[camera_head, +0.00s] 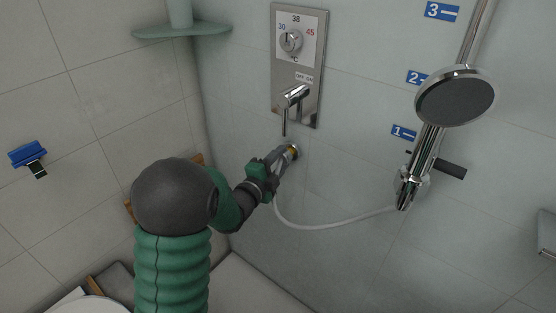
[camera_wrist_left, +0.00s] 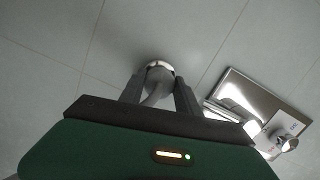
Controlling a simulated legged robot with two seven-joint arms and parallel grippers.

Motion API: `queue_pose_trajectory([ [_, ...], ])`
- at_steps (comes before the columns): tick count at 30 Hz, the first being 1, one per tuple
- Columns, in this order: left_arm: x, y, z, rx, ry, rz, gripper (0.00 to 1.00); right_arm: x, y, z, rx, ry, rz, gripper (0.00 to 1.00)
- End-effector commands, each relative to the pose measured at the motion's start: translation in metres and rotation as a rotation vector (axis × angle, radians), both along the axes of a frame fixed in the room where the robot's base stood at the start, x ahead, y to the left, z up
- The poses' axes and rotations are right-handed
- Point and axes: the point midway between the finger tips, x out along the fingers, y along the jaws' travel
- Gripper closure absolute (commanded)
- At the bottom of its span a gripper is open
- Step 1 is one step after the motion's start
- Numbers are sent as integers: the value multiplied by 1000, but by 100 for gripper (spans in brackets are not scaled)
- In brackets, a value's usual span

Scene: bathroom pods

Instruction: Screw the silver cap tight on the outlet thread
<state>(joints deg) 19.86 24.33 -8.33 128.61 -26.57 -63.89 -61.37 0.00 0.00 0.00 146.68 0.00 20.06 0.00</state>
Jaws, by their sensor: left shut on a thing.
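The outlet thread (camera_head: 291,153) shows as a small brass-coloured stub on the wall below the mixer lever. A round chrome flange sits behind it and shows in the left wrist view (camera_wrist_left: 159,64). My left gripper (camera_head: 280,158) is at the outlet, shut on the silver cap (camera_wrist_left: 156,78) at the end of the pale shower hose (camera_head: 318,227). The fingers flank the cap in the left wrist view and partly hide it in the head view. Some brass shows past the fingertips. I cannot tell how far the cap sits on the thread. My right gripper is out of view.
The mixer panel (camera_head: 312,103) with its lever is just above the outlet. The hand shower (camera_head: 455,97) hangs on a rail to the right. A green corner shelf (camera_head: 182,31) and a blue wall piece (camera_head: 27,153) are at left. Wall below the hose is clear.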

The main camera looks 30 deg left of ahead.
Motion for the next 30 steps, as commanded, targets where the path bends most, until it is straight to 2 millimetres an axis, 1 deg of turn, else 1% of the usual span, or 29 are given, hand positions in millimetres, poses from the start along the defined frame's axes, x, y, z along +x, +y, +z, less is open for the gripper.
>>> queue_pose_trajectory([
  [1, 0, 0, -4, 15, 1, -1, 100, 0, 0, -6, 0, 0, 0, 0],
  [13, 0, 0, -3, 145, -10, 0, 100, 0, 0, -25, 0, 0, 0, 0],
  [23, 0, 0, -1, 171, -11, -1, 100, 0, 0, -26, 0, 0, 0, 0],
  [24, 0, 0, -1, 171, -11, -1, 58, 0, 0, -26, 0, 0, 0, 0],
  [26, 0, 0, -1, 171, -11, -1, 51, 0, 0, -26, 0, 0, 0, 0],
  [27, 0, 0, -1, 170, -12, 0, 48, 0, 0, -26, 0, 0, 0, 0],
  [30, 0, 0, 0, 170, -12, 0, 48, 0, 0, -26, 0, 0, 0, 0],
])
